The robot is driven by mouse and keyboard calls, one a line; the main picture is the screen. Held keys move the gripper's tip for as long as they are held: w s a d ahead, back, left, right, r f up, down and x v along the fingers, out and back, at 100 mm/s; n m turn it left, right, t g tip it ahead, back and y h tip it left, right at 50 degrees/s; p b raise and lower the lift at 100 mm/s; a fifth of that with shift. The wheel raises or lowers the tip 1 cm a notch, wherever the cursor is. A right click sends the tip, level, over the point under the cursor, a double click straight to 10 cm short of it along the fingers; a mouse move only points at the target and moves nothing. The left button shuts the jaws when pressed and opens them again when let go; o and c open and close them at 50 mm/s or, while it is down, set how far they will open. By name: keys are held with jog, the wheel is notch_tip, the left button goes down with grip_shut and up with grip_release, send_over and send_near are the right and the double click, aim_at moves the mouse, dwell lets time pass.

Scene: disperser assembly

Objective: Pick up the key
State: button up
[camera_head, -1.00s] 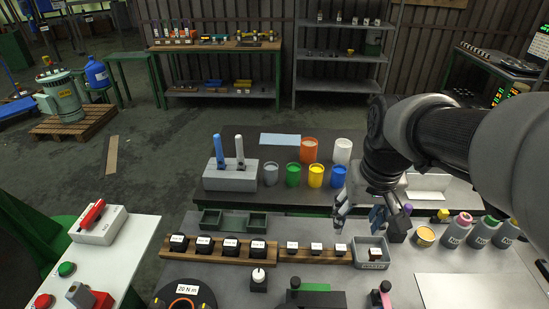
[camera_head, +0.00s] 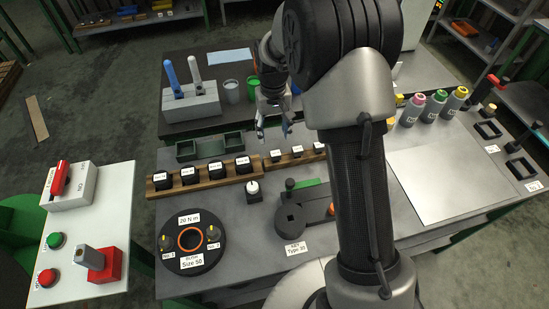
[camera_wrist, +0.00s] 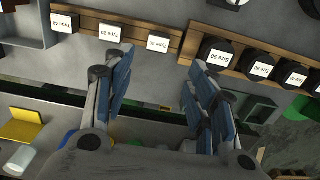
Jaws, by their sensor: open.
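The small key blocks with white "Type" labels sit in a wooden rack (camera_head: 296,160) in the middle of the bench. In the wrist view the rack's labelled keys (camera_wrist: 158,42) show at the top, one at left, one in the middle, one nearer the right. A card by the grey fixture (camera_head: 290,220) reads "KEY" with a type number too small to read surely. My gripper (camera_head: 273,133) is open and empty, just behind the rack. In the wrist view my gripper (camera_wrist: 157,68) has its fingers wide apart, with the rack beyond the tips.
A second wooden rack (camera_head: 203,178) of larger "Size" blocks is to the left. Green bins (camera_head: 209,147) stand behind it. A round black "20 N m" station (camera_head: 191,237) is at front left. A pale grey plate (camera_head: 448,170) lies clear at right.

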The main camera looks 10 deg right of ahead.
aim_at(275, 153)
notch_tip(275, 153, down, 6)
jog(key=shift+r+b, duration=0.15)
jog(key=shift+b, duration=0.5)
jog(key=f, duration=0.1)
jog(key=f+b, duration=0.1)
jog(key=f, duration=0.1)
jog(key=f+b, duration=0.1)
jog(key=f, duration=0.1)
jog(key=shift+s+d+f, duration=0.15)
jog(key=shift+s+d, duration=0.05)
jog(key=shift+s, duration=0.1)
grip_shut()
